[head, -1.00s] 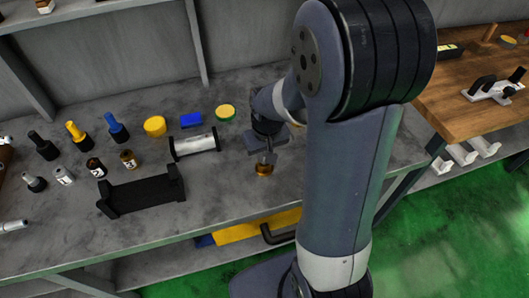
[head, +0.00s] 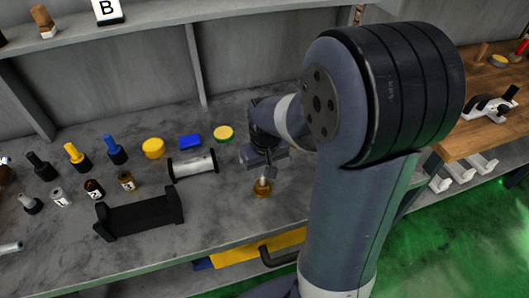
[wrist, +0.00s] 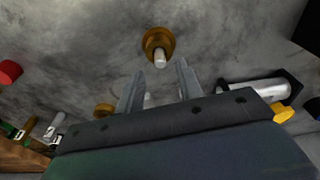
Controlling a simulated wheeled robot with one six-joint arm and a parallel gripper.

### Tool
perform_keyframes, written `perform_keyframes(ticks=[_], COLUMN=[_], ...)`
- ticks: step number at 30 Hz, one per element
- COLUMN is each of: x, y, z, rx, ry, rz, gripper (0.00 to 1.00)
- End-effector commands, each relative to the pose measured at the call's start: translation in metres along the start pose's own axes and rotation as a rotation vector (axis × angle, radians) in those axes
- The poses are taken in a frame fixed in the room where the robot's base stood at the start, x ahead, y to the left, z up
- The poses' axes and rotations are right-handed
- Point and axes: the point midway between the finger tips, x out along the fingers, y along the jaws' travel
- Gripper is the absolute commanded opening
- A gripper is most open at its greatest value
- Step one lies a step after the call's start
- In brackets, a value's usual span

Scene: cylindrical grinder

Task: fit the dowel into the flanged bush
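The flanged bush (head: 262,190) is a brass-coloured round piece on the grey bench, below my gripper. In the wrist view the bush (wrist: 157,40) shows its flange, with the pale dowel (wrist: 160,60) sticking out of its middle toward the camera. The dowel looks seated in the bush; how deep it goes I cannot tell. My gripper (wrist: 159,72) has its two fingers apart, one on each side of the dowel's line, with nothing held between them. In the head view my gripper (head: 266,164) is just above the bush, and its fingertips are small there.
A silver cylinder in black end plates (head: 193,165) lies left of my gripper. A black cradle (head: 140,213) stands nearer the front edge. Bottles, a yellow disc (head: 153,148) and a blue block (head: 190,142) stand further left. Bench around the bush is clear.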

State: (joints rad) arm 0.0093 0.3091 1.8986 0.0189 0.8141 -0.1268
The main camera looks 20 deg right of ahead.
Motion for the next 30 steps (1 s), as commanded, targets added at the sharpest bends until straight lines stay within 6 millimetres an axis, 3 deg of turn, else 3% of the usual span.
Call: perform_keyframes(ticks=[6,12,19,30], x=[-0.05,-0.077,-0.086,-0.078], y=[0.0,0.0,0.0,0.0], z=[-0.001,-0.001,0.0,0.0], rx=[0.0,0.0,0.0,0.0], ry=[0.007,0.003,0.001,-0.002], rz=[0.001,0.001,0.0,0.0], gripper=[0.35,0.35,0.35,0.35])
